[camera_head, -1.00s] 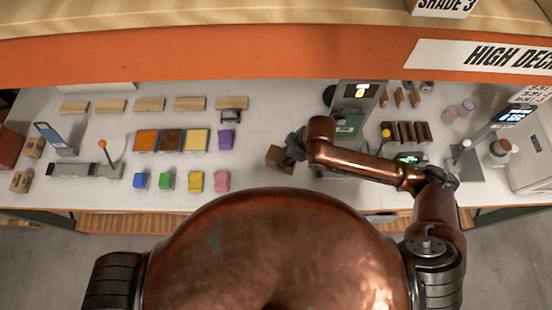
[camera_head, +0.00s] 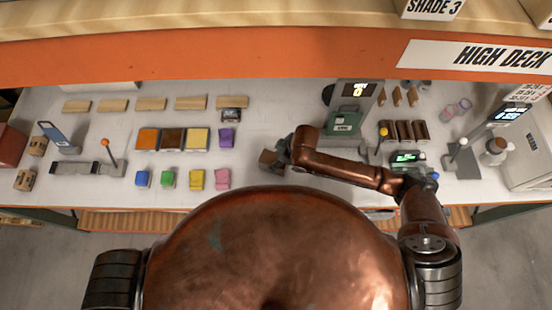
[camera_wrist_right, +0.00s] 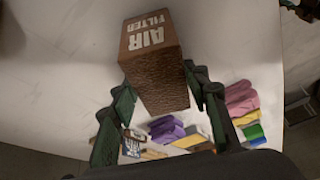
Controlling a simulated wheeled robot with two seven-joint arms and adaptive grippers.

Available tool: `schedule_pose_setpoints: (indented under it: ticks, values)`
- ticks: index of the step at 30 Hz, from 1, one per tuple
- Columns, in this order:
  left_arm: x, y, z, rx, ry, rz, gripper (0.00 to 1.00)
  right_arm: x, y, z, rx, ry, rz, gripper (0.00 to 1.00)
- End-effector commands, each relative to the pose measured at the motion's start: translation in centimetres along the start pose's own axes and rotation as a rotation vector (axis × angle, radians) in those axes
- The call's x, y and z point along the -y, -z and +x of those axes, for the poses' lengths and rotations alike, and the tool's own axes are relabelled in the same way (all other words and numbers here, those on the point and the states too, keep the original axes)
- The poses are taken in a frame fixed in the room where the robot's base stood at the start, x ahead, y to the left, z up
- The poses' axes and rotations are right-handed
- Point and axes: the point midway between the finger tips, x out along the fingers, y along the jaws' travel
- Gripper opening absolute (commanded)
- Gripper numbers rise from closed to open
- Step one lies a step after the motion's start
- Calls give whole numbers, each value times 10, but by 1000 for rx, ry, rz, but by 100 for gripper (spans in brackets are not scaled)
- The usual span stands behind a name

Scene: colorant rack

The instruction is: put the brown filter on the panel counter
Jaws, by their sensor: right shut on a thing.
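The brown filter (camera_head: 268,160) is a small box over the white counter (camera_head: 300,110), right of the purple block. I cannot tell whether the filter's underside touches the counter. I cannot tell which part is the panel counter. My left gripper is in neither view.
A green device with a lit display (camera_head: 344,120) stands right of the filter. Orange, brown and yellow trays (camera_head: 172,139), a purple block (camera_head: 226,138) and small coloured blocks (camera_head: 196,179) lie to the left. An orange shelf beam (camera_head: 200,66) crosses above the back.

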Motion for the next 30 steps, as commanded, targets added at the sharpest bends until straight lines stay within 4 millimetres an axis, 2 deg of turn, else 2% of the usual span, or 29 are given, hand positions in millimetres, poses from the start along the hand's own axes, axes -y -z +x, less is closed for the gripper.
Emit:
schedule_pose_setpoints:
  ticks: [3,8,19,23,30]
  values:
    - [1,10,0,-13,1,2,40,0,0,1,1,1,0,49]
    - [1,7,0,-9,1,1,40,0,0,1,1,1,0,60]
    - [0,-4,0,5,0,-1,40,0,0,-5,0,-1,0,60]
    - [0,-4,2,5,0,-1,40,-1,1,-23,-1,-1,0,60]
    - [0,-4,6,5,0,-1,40,-1,1,-74,-1,-2,-1,60]
